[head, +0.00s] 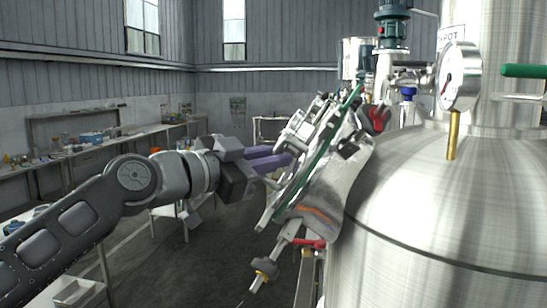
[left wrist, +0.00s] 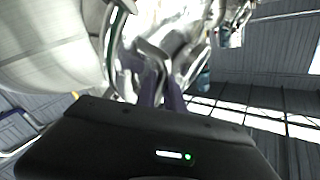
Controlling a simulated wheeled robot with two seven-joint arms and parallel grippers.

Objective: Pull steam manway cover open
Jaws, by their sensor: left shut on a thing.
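The steam manway cover (head: 290,192) is a steel disc with a green rim, seen nearly edge-on and tilted on the left side of the steel tank (head: 425,215). It lies close against the manway neck (head: 345,180); I cannot tell whether there is a gap. My left gripper (head: 286,159), with purple fingers, reaches the cover's outer face from the left. In the left wrist view the fingers (left wrist: 161,92) are shut on a bent metal handle (left wrist: 150,52) of the cover. The grip point is partly hidden in the head view. My right gripper is not in view.
A pressure gauge (head: 459,77) and a green-handled valve (head: 524,71) stand on the tank top at the right. Benches (head: 100,150) line the left wall.

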